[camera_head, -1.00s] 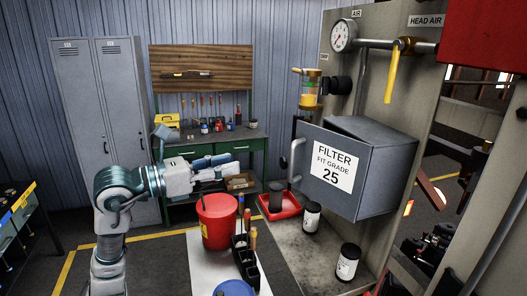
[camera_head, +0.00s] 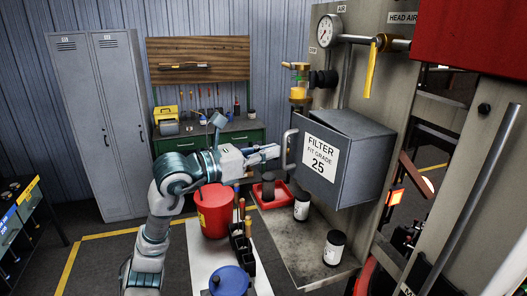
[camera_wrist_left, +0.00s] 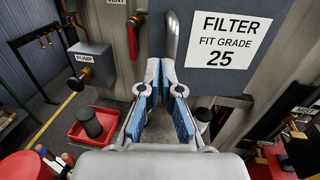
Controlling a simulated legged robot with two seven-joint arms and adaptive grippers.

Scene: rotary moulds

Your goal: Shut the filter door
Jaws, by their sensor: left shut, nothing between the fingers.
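The grey filter door (camera_head: 310,175) with its white "FILTER FIT GRADE 25" label stands ajar at the front of the filter box (camera_head: 372,150). Its left edge is apart from the box. A curved metal handle (camera_head: 286,150) is on the door's left side. My left gripper (camera_head: 277,153) is shut and empty, with its fingertips close to the handle. In the left wrist view, the handle (camera_wrist_left: 172,38) rises just beyond the blue-padded fingers (camera_wrist_left: 161,98). I cannot tell whether they touch it. My right gripper is not in view.
A red bucket (camera_head: 214,212) and a black holder of tools (camera_head: 242,252) stand on the white surface below my left arm. A red tray (camera_head: 283,194) and dark jars (camera_head: 334,247) sit below the door. A yellow-handled valve (camera_head: 371,70) is above the box.

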